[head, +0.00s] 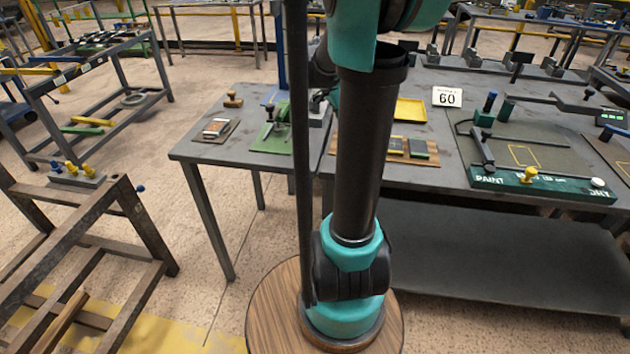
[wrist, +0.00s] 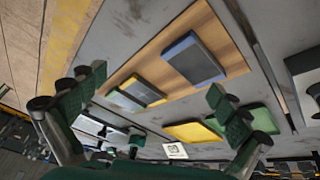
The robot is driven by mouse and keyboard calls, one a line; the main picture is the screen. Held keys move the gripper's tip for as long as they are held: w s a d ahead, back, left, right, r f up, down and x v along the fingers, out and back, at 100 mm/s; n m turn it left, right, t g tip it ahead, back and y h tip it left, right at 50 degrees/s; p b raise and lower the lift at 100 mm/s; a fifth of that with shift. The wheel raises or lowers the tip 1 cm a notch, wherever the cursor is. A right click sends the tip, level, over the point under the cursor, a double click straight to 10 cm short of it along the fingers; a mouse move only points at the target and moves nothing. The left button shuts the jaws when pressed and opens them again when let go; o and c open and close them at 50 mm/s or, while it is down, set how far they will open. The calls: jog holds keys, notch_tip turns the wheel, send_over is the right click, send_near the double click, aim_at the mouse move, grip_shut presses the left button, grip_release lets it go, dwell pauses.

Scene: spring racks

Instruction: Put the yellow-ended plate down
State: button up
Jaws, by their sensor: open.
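A small dark plate with a yellow strip at its end (wrist: 138,93) lies on a wooden board (wrist: 157,66) in the wrist view. A larger dark plate with a blue edge (wrist: 193,60) lies beside it on the same board. My gripper (wrist: 158,86) is open, its two green fingers spread wide on either side of the view, with nothing seen between them in their grip. The board also shows in the head view (head: 402,157), partly behind my arm. My gripper is out of sight in the head view.
A green-edged paint station (head: 540,184) fills the table's right part. A green plate (head: 272,140) and a small tray (head: 215,130) lie at the left.

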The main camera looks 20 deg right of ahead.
jog(key=s+a+f+n+t+y, duration=0.2)
jog(key=s+a+f+n, duration=0.4)
jog(key=a+n, duration=0.2)
jog(key=s+a+f+n+t+y, duration=0.2)
jog(key=s+a+f+n, duration=0.4)
jog(key=a+n, duration=0.3)
jog(key=a+t, duration=0.1)
jog(key=a, duration=0.2)
jog(key=shift+s+a+n+y, duration=0.15)
jog(key=shift+a+n+y, duration=0.15)
